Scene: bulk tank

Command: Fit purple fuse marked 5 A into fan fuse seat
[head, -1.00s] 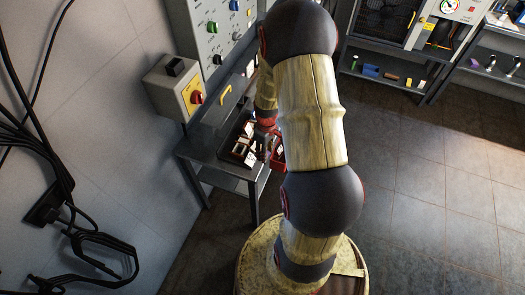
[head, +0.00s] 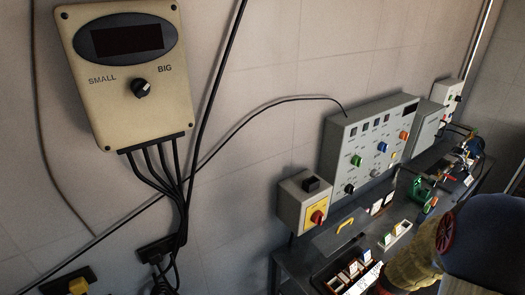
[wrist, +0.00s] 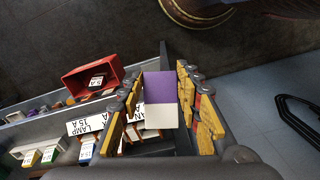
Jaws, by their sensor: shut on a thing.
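The purple fuse (wrist: 159,88), a block with a purple upper part and a white lower part in the wrist view, is held between the fingers of my gripper (wrist: 163,103). No 5 A marking is readable on it. My gripper is shut on its two sides. Below and left of it are fuse seats with white label plates, one reading LAMP 15 A (wrist: 90,122).
A red bin (wrist: 70,82) with a labelled piece inside lies left of my gripper. A grey control panel (head: 345,150) and a switch box with a red knob (head: 292,205) stand behind the bench. A SMALL/BIG dial box (head: 105,100) hangs on the wall. Floor shows beyond the bench edge.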

